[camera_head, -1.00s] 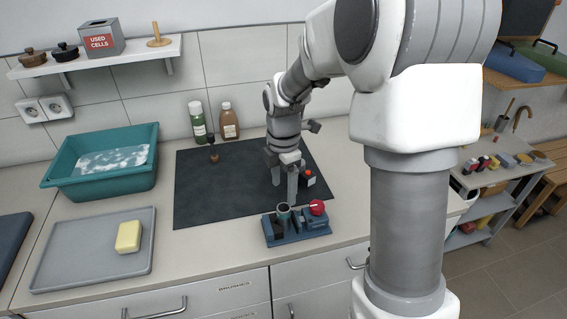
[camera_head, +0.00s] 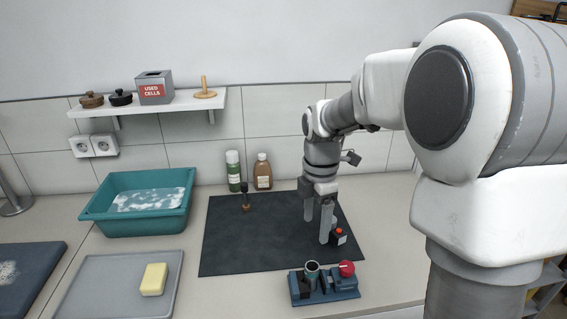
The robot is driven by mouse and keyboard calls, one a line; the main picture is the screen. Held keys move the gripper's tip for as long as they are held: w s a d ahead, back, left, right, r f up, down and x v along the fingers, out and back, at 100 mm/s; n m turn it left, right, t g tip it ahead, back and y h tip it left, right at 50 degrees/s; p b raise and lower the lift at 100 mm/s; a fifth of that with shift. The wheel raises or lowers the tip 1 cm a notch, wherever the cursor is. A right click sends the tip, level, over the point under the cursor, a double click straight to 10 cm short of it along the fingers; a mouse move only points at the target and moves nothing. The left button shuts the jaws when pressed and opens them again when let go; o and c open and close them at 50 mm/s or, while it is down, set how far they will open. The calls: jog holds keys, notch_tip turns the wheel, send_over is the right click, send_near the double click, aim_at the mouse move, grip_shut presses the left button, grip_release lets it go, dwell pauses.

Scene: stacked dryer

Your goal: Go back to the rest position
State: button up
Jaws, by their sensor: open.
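My gripper (camera_head: 317,228) points down over the right part of the dark mat (camera_head: 236,244). Its two fingers are apart, with nothing seen between them. A small dark block with a red top (camera_head: 339,236) stands right beside the right finger; whether they touch I cannot tell. My arm comes in from the right and hides part of the counter there.
A blue device with a red knob (camera_head: 325,285) sits at the mat's front edge. A small dark tool (camera_head: 246,198), a green bottle (camera_head: 233,171) and a brown bottle (camera_head: 263,172) are behind. A teal basin (camera_head: 140,222), a grey tray (camera_head: 90,287) and yellow sponge (camera_head: 154,279) lie left.

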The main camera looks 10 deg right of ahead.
jog(key=s+r+m+t, duration=0.2)
jog(key=s+r+m, duration=0.2)
jog(key=s+m, duration=0.6)
jog(key=s+r+m+t, duration=0.3)
jog(key=s+r+m, duration=0.2)
jog(key=s+m, duration=0.5)
jog(key=shift+s+m+t, duration=0.2)
jog(key=shift+m+t, duration=0.1)
jog(key=shift+m, duration=0.1)
dwell(0.3)
